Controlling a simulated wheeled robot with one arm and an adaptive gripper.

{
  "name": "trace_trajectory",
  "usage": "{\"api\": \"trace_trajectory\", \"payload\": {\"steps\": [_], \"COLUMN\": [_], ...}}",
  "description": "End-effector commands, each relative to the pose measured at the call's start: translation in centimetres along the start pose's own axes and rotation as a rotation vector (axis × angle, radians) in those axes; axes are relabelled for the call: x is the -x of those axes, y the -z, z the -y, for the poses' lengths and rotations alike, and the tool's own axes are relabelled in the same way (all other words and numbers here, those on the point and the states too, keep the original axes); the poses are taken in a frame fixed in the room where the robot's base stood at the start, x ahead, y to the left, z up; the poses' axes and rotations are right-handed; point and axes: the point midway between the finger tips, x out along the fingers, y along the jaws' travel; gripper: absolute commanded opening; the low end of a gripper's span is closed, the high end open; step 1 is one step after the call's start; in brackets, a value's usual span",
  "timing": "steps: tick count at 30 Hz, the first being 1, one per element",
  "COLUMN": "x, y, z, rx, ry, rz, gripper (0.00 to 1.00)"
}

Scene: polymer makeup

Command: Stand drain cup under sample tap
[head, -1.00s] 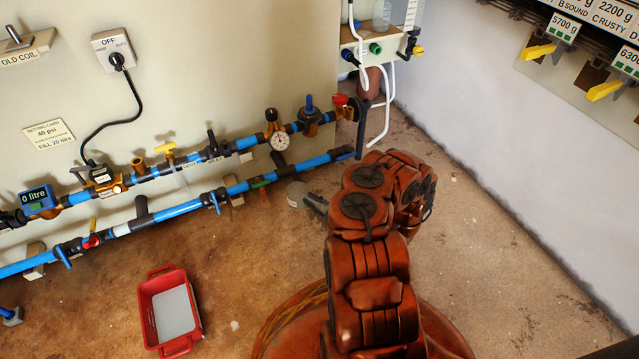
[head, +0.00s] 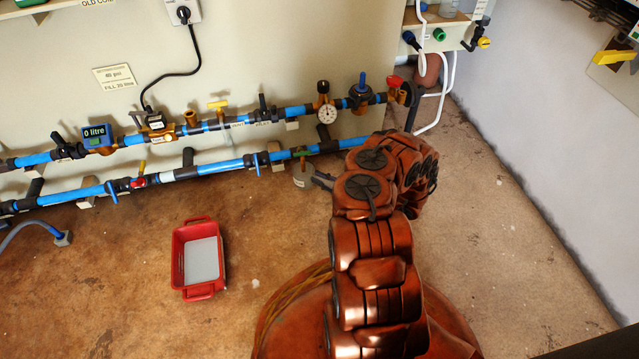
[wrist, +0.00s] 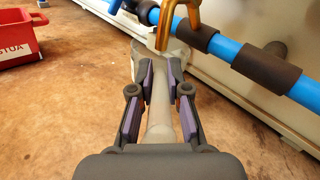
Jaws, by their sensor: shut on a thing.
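The drain cup (head: 302,178) is a small pale grey cup low by the wall, below the lower blue pipe. In the wrist view its pale body (wrist: 182,56) is just beyond my fingertips and partly hidden. My gripper (wrist: 161,78) is shut on its pale handle (wrist: 159,125), which runs back between the fingers. A brass, curved sample tap (wrist: 178,18) hangs over the cup at the top of the wrist view. In the head view the small tap (head: 301,153) is on the lower pipe, right above the cup. I cannot tell whether the cup touches the floor.
The lower blue pipe (head: 90,194) runs along the wall close beside my gripper. A red tray (head: 179,258) stands on the floor to the left, also seen in the wrist view (wrist: 18,52). White hoses (head: 446,105) hang at the right. The brown floor is open in front.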

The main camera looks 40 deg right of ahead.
Motion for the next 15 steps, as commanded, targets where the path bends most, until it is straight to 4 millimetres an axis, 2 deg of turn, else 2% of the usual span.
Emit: {"api": "trace_trajectory", "payload": {"steps": [15], "x": [0.0], "y": [4.6], "z": [-1.0], "rx": [-0.003], "ry": [-0.001], "rz": [0.001], "gripper": [0.00]}}
